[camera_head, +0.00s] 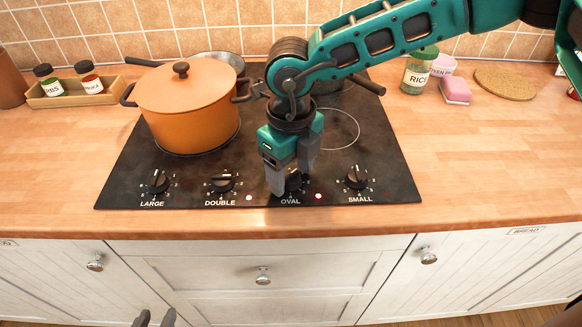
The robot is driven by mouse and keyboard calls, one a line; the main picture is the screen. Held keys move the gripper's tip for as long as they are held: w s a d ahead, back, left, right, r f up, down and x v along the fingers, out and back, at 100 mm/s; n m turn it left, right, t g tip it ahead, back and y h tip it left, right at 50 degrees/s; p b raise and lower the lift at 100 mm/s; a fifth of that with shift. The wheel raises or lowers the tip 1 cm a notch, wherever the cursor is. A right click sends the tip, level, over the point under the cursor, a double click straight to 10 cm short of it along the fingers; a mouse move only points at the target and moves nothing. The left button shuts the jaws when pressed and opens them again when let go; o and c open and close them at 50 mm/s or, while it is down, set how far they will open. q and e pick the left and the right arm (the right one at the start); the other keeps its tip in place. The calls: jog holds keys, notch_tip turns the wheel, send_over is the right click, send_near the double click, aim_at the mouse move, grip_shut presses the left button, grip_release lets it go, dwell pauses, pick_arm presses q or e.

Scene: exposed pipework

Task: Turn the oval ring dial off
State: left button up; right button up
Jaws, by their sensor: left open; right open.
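The oval ring dial (294,184) is a black knob above the OVAL label on the black cooktop (345,190). My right gripper (289,183) comes down over it from the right arm, pointing downward. Its two fingers are apart, one on each side of the dial, and partly hide it. I cannot tell whether the fingers touch the dial or which way its pointer faces. My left gripper (154,318) shows only its fingertips at the bottom edge, apart and empty, in front of the white drawers.
Other dials sit beside it: LARGE (159,182), DOUBLE (223,183) and SMALL (358,177). Lights glow at the front of the cooktop. An orange pot (188,110) stands at the back left, with pans behind.

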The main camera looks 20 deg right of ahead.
jog(key=shift+c, duration=0.3)
jog(key=c, duration=1)
pick_arm(q)
jog(key=shift+w, duration=0.1)
jog(key=shift+f+b, duration=0.2)
jog(key=shift+b, duration=0.1)
pick_arm(e)
jog(key=shift+n, duration=0.4)
jog(key=n+b, duration=0.2)
jog(key=n, duration=0.1)
jog(key=shift+f+n, duration=0.15)
jog(key=shift+n, duration=0.15)
jog(key=shift+n+b, duration=0.45)
jog(key=shift+n, duration=0.35)
jog(key=shift+n+b, duration=0.4)
jog(key=shift+n, duration=0.3)
pick_arm(q)
jog(key=shift+w+d+f+h+b, duration=0.2)
jog(key=shift+d+f, duration=0.1)
jog(key=shift+f, duration=0.45)
jog(key=shift+w+d+f+h+b, duration=0.15)
jog(key=shift+d+f, duration=0.15)
jog(key=shift+f, duration=0.4)
pick_arm(e)
jog(key=shift+w+n, duration=0.1)
jog(key=shift+n, duration=0.6)
